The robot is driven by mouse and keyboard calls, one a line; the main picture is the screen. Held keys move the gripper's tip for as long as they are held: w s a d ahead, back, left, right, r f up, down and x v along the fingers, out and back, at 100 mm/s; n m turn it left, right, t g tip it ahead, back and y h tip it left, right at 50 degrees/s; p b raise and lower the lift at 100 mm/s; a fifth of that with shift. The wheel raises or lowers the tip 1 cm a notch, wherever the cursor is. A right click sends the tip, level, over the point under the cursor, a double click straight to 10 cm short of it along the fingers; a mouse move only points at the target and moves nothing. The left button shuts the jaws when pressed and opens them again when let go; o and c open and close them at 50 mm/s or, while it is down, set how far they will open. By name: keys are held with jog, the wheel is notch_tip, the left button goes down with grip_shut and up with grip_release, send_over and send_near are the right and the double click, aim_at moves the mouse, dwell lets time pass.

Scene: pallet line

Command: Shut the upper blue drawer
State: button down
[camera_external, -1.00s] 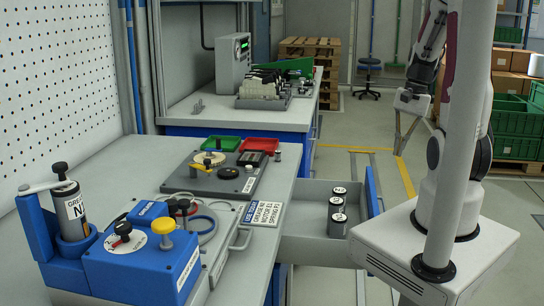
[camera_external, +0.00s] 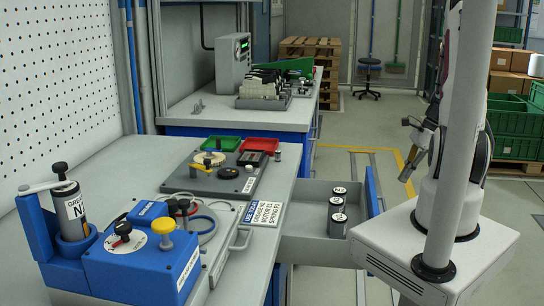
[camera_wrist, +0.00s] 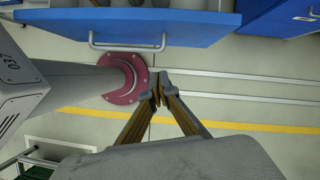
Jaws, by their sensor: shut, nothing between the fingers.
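The upper blue drawer stands pulled out from under the bench in the external view, with its blue front (camera_external: 372,188) facing the aisle and its grey tray showing. Three small canisters with white lids (camera_external: 337,212) stand inside it. The wrist view shows the blue front (camera_wrist: 190,28) across the top, with a metal bar handle (camera_wrist: 127,48). My gripper (camera_external: 405,177) is to the right of the drawer front, with a gap between them. Its fingers (camera_wrist: 158,78) meet at the tips and hold nothing; they appear just below the handle's right end in the wrist view.
The bench (camera_external: 130,155) carries a blue grease unit (camera_external: 140,265) and a grey fixture plate (camera_external: 215,182). A grey post (camera_external: 457,130) partly hides my arm. Another blue front (camera_wrist: 285,14) shows at top right in the wrist view. The aisle floor is clear.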

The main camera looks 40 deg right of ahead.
jog(key=shift+w+d+m+t+h, duration=0.4)
jog(key=shift+w+d+m, duration=0.65)
jog(key=shift+m, duration=0.55)
jog(key=shift+f, duration=0.1)
jog(key=w+a+f, duration=0.5)
jog(key=f, duration=0.4)
jog(key=shift+w+a, duration=0.15)
jog(key=shift+a, duration=0.05)
jog(key=shift+w+a, duration=0.1)
jog(key=shift+a, duration=0.05)
jog(key=w+a, duration=1.8)
jog(key=shift+w+a, duration=0.75)
jog(key=shift+w, duration=0.05)
